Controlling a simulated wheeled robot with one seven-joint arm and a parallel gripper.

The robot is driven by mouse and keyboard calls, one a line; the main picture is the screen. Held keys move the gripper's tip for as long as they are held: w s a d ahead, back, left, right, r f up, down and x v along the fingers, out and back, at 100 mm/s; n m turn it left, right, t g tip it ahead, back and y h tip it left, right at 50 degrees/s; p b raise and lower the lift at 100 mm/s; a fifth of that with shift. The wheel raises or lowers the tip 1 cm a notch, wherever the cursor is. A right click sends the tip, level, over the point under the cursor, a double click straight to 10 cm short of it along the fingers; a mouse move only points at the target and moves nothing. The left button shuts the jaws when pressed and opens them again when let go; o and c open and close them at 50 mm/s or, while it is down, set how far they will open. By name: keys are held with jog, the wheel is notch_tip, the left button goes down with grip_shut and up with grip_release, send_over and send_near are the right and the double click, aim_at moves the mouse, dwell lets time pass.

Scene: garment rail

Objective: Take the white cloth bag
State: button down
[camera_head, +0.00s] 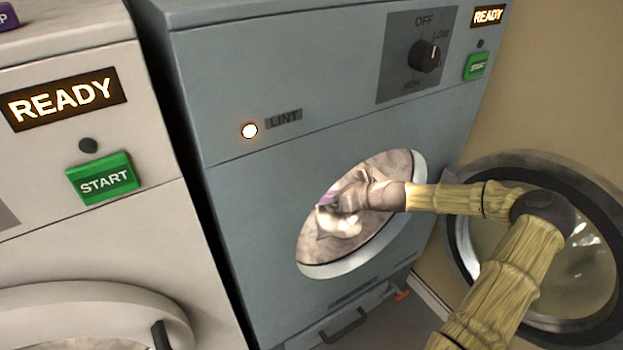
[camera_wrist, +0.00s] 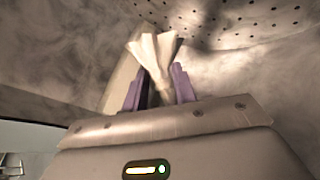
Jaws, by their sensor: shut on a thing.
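The white cloth bag (camera_head: 338,224) is inside the drum of the blue-grey machine, seen through its round opening. In the wrist view, gathered white cloth (camera_wrist: 154,50) stands up pinched between the two purple fingers of my gripper (camera_wrist: 158,82). My gripper (camera_head: 345,197) reaches through the opening in the head view and is shut on the bag. The bag's lower part is hidden behind the gripper in the wrist view. The perforated drum wall (camera_wrist: 245,18) is beyond it.
The blue-grey machine (camera_head: 270,195) has its round door (camera_head: 475,170) swung open to the right, close beside my arm. A lit lamp (camera_head: 249,131) is by the LINT label. A partly open drawer (camera_head: 345,325) is below. A white machine (camera_head: 90,225) stands left.

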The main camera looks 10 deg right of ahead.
aim_at(330, 213)
jog(key=s, duration=0.2)
jog(key=s+d, duration=0.1)
jog(key=s, duration=0.1)
jog(key=shift+s+d+p, duration=0.1)
jog(key=shift+d+p, duration=0.05)
jog(key=shift+p, duration=0.2)
dwell(0.3)
